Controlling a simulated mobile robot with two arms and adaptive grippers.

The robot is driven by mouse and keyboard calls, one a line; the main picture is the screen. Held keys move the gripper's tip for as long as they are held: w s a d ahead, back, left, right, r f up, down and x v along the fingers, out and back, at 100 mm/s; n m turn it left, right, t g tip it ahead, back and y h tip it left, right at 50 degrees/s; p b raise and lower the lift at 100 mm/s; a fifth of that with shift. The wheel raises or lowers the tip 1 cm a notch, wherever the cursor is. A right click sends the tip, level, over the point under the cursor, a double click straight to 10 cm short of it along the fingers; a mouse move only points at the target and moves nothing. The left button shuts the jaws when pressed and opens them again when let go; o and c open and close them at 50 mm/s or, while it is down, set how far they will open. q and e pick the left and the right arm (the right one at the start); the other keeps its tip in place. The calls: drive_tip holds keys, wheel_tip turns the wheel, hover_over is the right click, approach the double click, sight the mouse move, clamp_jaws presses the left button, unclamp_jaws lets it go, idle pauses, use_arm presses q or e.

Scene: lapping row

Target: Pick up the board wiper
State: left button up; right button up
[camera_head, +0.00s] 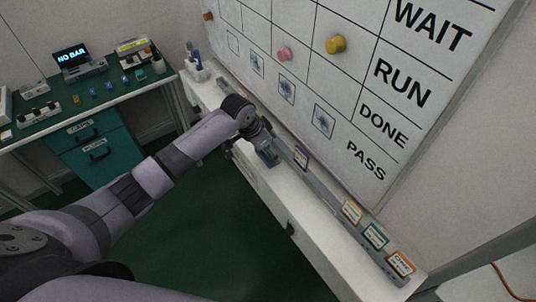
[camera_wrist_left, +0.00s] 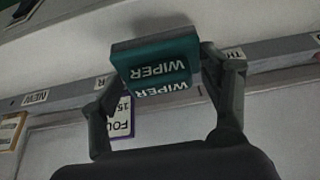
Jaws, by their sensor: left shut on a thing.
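The board wiper (camera_head: 269,157) is a teal block at the ledge under the whiteboard in the head view. In the left wrist view the wiper (camera_wrist_left: 155,62) shows white WIPER lettering on its faces and sits between the two fingers. My left gripper (camera_head: 262,144) is shut on the wiper, reaching it from the left above the ledge. In the left wrist view the gripper's (camera_wrist_left: 160,75) fingers flank the block on both sides. I cannot tell whether the wiper touches the ledge. My right gripper is not in view.
The whiteboard (camera_head: 340,100) rises behind the ledge (camera_head: 300,235), with pink (camera_head: 285,54) and yellow (camera_head: 335,44) magnets on it. Several labelled cards stand along the rail. A cup of pens (camera_head: 197,72) is at the ledge's far end. A green-topped bench (camera_head: 110,87) stands at left.

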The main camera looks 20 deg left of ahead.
use_arm(q)
wheel_tip(320, 180, up, 17)
drive_tip(key=b, duration=0.1)
drive_tip(key=shift+f+b, duration=0.15)
drive_tip(key=shift+b, duration=0.25)
drive_tip(key=o, duration=0.7)
drive_tip(key=shift+c, duration=0.2)
drive_tip(key=c, duration=0.5)
